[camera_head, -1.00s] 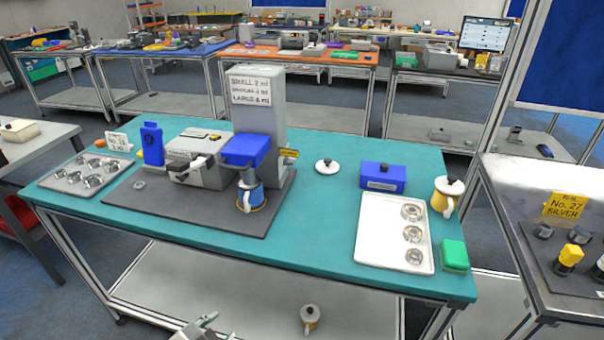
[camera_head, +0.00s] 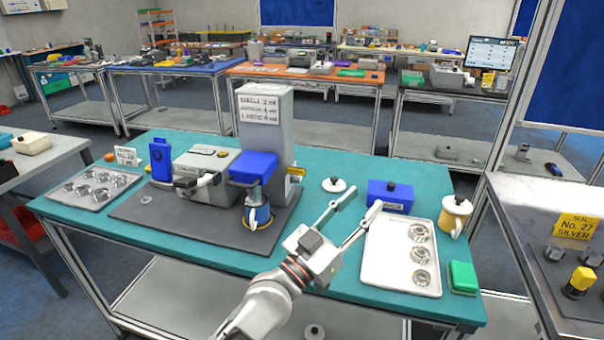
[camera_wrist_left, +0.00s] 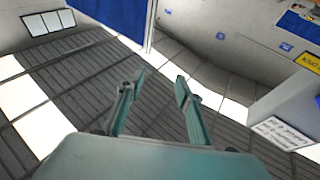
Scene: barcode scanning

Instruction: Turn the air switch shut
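My right gripper is not in view.
Right of the machine are a white lid (camera_head: 334,185), a blue box (camera_head: 390,196), a white tray (camera_head: 385,280) with metal parts, a yellow mug (camera_head: 453,220) and a green block (camera_head: 462,277). The teal table (camera_head: 210,258) is bare along its front left.

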